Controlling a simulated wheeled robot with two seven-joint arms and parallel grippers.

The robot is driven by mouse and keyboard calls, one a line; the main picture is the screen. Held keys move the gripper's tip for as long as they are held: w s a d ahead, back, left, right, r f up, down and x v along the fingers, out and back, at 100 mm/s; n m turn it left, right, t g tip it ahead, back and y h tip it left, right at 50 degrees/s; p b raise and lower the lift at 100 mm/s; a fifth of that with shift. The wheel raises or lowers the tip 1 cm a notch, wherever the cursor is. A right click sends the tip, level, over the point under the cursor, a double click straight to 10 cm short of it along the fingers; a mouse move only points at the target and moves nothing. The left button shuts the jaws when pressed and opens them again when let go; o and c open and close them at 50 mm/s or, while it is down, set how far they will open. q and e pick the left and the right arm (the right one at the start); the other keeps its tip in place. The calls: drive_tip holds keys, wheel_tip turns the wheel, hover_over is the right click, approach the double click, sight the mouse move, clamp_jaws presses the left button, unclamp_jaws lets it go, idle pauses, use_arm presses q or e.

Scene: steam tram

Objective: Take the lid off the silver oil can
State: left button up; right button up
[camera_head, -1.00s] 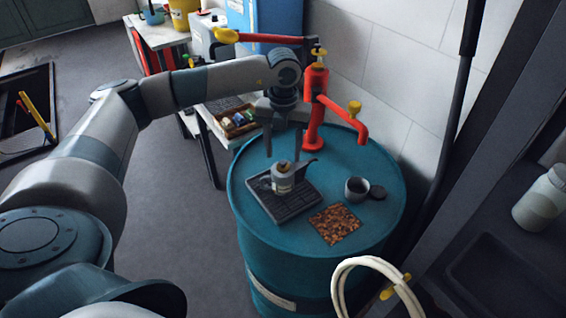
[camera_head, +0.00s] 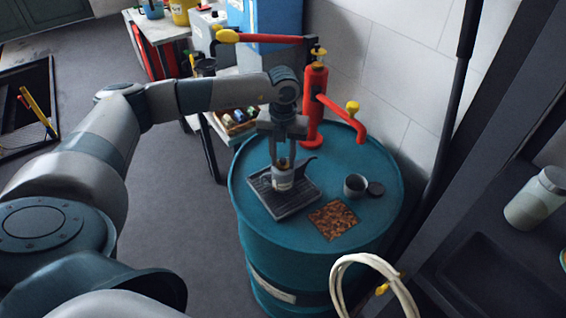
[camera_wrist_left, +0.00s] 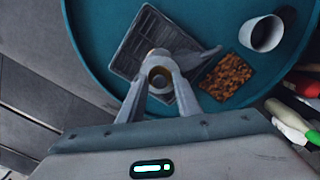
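The silver oil can (camera_head: 282,183) stands upright on a dark ribbed tray (camera_head: 291,207) on top of the teal drum, its dark spout pointing right. It also shows in the wrist view (camera_wrist_left: 158,90), seen from above between my fingers. My left gripper (camera_head: 282,160) points straight down over the can. Its two fingers are close together, one on each side of the lid (camera_wrist_left: 158,75), and appear to be in contact with it. The fingers partly hide the lid in the head view. My right gripper is not in view.
A red hand pump (camera_head: 315,105) with a long arm stands behind the can. A grey cup (camera_head: 355,186), a dark round piece (camera_head: 376,189) and a brown speckled square (camera_head: 333,220) lie to the right on the drum (camera_head: 250,215). A pale hose (camera_head: 372,262) is in front.

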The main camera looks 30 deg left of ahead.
sight(283, 159)
use_arm(q)
drive_tip(key=c, duration=0.4)
drive_tip(key=shift+w+r+b, duration=0.1)
drive_tip(key=shift+r+b, duration=0.65)
drive_tip(key=shift+r, duration=0.05)
wheel_tip(283, 159, up, 2)
drive_tip(key=shift+r+b, duration=0.15)
drive_tip(key=shift+b, duration=0.7)
drive_tip(key=shift+s+d+r+b, duration=0.75)
drive_tip(key=shift+s+d+r, duration=0.35)
drive_tip(key=shift+d, duration=0.6)
drive_tip(key=shift+s+d+r+b, duration=0.85)
drive_tip(key=shift+d+r, duration=0.4)
drive_tip(key=shift+d, duration=0.4)
drive_tip(key=shift+s+d+r+b, duration=0.65)
drive_tip(key=shift+s+d+r, duration=0.5)
drive_tip(key=shift+d, duration=0.55)
drive_tip(key=shift+w, duration=0.1)
